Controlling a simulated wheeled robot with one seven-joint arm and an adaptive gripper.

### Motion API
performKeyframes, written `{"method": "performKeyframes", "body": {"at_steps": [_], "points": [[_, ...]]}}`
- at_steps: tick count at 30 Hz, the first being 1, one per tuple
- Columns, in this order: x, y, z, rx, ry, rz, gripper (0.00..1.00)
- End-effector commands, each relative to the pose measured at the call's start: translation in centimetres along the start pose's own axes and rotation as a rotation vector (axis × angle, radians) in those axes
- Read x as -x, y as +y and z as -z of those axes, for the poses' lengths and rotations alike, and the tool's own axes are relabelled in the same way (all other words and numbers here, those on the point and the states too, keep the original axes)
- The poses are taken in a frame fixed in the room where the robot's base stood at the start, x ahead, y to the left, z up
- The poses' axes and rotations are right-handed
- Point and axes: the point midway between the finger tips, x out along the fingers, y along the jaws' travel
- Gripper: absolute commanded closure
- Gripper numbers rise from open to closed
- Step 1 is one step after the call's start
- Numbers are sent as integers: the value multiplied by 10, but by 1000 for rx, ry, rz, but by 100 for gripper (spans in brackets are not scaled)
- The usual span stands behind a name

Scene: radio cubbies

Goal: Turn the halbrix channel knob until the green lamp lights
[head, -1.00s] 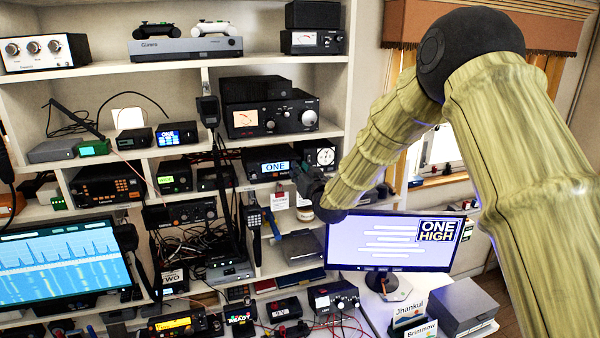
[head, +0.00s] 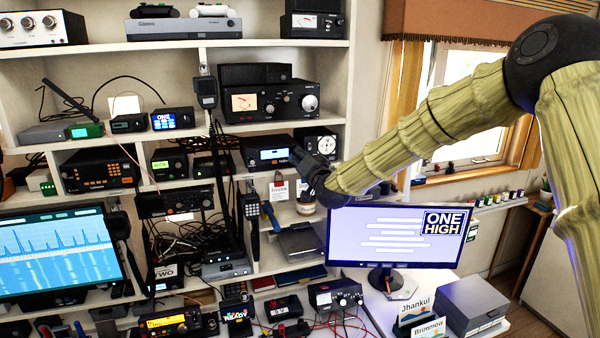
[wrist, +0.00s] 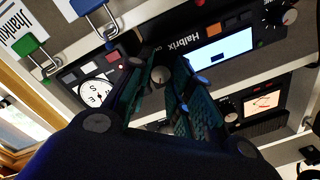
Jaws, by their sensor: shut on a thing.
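The Halbrix radio (head: 268,142) sits in a middle cubby of the shelf, with a lit pale-blue display (head: 270,155). In the wrist view its name label and the display (wrist: 222,52) are close in front. My gripper (head: 298,158) is at the radio's right end in the head view. In the wrist view my gripper (wrist: 160,90) is shut on a small round knob (wrist: 160,75) on that radio's front, whose face shows between the fingertips. The fingers hide part of the panel. I cannot make out a lit green lamp on the radio.
A compass-like dial unit (head: 320,143) stands right of the radio, and a large meter radio (head: 270,103) is above it. A monitor (head: 398,237) stands below my forearm. Coloured padlocks (wrist: 30,43) hang near my gripper.

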Motion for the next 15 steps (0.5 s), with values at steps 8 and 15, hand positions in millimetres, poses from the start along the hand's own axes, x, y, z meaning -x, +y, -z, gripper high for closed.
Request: {"method": "performKeyframes", "body": {"at_steps": [8, 15], "points": [[0, 7, -4, -259, 16, 2, 100], [0, 8, -4, -487, 26, 4, 100]]}}
